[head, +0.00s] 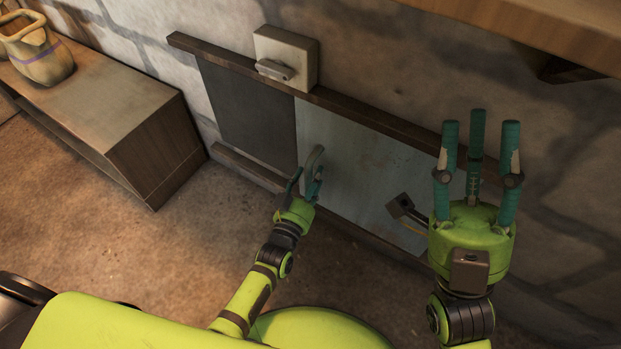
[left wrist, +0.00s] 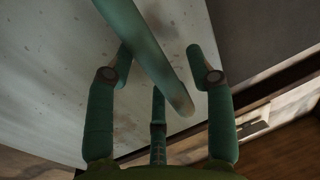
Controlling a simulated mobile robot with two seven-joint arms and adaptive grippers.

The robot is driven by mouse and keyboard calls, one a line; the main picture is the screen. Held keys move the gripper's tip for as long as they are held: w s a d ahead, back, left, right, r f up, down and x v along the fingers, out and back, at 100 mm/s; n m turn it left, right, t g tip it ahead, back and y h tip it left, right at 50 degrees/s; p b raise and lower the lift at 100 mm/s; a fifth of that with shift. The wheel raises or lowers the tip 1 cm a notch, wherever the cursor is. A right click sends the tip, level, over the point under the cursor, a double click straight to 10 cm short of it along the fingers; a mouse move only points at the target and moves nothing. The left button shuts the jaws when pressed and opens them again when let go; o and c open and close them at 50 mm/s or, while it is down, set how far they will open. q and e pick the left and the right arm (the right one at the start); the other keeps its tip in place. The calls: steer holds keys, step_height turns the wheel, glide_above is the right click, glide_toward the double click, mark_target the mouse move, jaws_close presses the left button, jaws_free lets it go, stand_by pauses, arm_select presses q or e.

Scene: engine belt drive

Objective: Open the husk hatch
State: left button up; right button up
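The husk hatch seems to be the pale grey sliding panel (head: 355,160) in the wall frame, beside a dark grey section (head: 250,112). An upright rounded bar (head: 316,158) stands at its left side. In the left wrist view the teal bar (left wrist: 148,50) slants between my fingers. My left gripper (head: 304,178) is at the bar's lower part, with its fingers bent inward around it; the left fingertip overlaps the bar. Whether they grip is unclear. My right gripper (head: 480,140) is raised at the right, open and empty, its fingers apart.
A dark wooden rail (head: 375,117) runs above the panel, with a pale box with a lever (head: 287,55) on it. A small dark fitting (head: 400,206) is low on the panel. A wooden bench (head: 105,105) with a sack (head: 40,55) stands left. Floor (head: 190,240) is clear.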

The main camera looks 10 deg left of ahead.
arm_select(q)
steer(key=s+a, duration=0.1)
steer(key=s, duration=1.1)
steer(key=shift+a, duration=0.4)
steer(key=shift+w, duration=0.1)
